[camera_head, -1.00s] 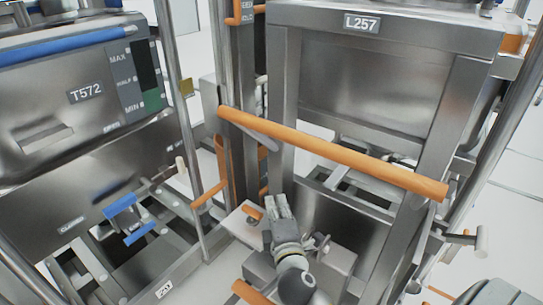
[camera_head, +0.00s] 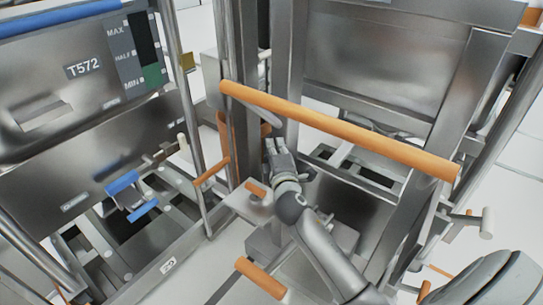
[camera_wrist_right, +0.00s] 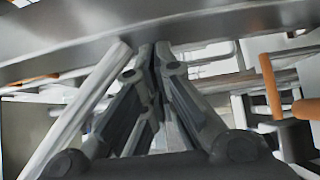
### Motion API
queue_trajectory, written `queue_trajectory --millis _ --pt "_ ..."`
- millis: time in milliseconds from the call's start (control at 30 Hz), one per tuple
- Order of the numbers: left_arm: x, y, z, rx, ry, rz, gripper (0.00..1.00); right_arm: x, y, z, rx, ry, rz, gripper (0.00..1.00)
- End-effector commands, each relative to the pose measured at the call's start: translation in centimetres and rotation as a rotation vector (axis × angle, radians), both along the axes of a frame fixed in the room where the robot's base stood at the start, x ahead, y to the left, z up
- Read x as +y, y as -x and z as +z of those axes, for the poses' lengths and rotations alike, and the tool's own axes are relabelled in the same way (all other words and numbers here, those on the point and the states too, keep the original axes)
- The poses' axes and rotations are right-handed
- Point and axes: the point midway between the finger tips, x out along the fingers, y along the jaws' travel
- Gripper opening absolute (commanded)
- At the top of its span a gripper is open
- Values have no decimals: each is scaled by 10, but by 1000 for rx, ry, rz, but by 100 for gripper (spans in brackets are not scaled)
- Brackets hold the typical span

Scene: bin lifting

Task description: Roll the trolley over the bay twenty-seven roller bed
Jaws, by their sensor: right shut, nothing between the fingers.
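A grey metal trolley frame has a long orange push bar (camera_head: 340,130) that slopes down to the right across the head view. Which bay number the roller bed carries cannot be read; a low frame with rails and a small white label (camera_head: 168,264) lies at lower left. My right gripper (camera_head: 272,147) is shut and empty, below the orange bar and apart from it, near the upright posts. In the right wrist view its fingers (camera_wrist_right: 155,58) are together, close under a broad grey metal beam (camera_wrist_right: 150,32). My left gripper is not in view.
A grey bin marked T572 (camera_head: 50,85) with a MAX/HALF/MIN gauge stands at left. Blue latch parts (camera_head: 125,190) sit below it. Short orange handles (camera_head: 260,278) and a metal post (camera_head: 180,110) stand close to my arm.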

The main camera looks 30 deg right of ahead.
Motion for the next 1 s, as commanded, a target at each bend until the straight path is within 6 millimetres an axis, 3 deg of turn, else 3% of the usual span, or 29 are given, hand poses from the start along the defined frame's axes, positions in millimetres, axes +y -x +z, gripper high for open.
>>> queue_trajectory --millis 167,733,1000 --pt "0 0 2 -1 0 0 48 -11 -4 0 0 -1 -1 0" --pt "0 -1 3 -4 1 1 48 -18 -7 1 -1 0 0 0" --pt "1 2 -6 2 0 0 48 -55 -21 5 -4 6 -11 0"
